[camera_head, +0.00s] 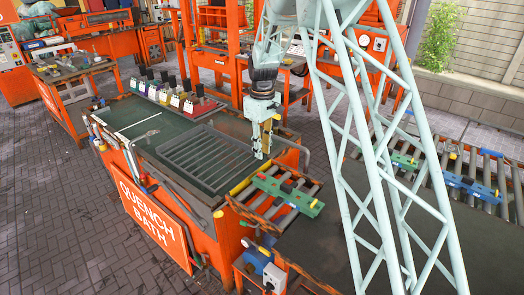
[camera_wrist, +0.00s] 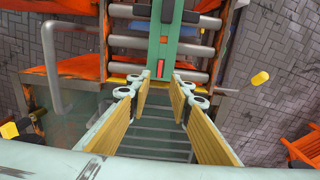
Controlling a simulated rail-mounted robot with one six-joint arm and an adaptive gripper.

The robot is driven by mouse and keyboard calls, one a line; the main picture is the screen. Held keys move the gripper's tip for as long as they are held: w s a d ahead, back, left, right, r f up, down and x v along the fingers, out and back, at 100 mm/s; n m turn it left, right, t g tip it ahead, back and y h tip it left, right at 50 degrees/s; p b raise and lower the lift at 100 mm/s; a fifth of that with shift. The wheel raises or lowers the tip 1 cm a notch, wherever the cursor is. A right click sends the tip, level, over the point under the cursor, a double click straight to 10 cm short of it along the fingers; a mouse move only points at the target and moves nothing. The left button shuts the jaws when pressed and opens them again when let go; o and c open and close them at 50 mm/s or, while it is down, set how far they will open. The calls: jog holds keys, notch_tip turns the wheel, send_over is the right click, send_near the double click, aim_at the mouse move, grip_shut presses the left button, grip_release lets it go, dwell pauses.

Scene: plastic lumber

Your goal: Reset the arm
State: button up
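My gripper (camera_head: 261,142) hangs above the right end of the quench bath (camera_head: 160,224), pointing down. In the wrist view my gripper (camera_wrist: 160,97) shows two wood-coloured finger pads set apart, with nothing between them. Beneath it in that view is the dark barred rack (camera_wrist: 150,138) of the bath. A green plank-like piece (camera_head: 290,193) lies on the short roller section to the right of the bath, apart from the fingers. It also shows in the wrist view (camera_wrist: 160,40), beyond the fingertips.
A curved grey pipe (camera_head: 304,150) rises by the bath's right edge, close to my gripper. A roller conveyor (camera_head: 490,165) with green and blue pieces stands at the right. Small coloured containers (camera_head: 170,98) line the bath's back edge. Brick floor (camera_head: 60,200) is open at the left.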

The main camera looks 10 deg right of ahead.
jog(key=shift+r, duration=0.1)
jog(key=s+r+m+t+b, duration=0.2)
jog(key=s+r+m, duration=0.2)
jog(key=s+r, duration=2.15)
jog(key=s+m+t+b, duration=0.2)
jog(key=s+m, duration=0.1)
jog(key=s, duration=3)
jog(key=shift+s+a+r, duration=0.15)
jog(key=shift+s+r, duration=0.1)
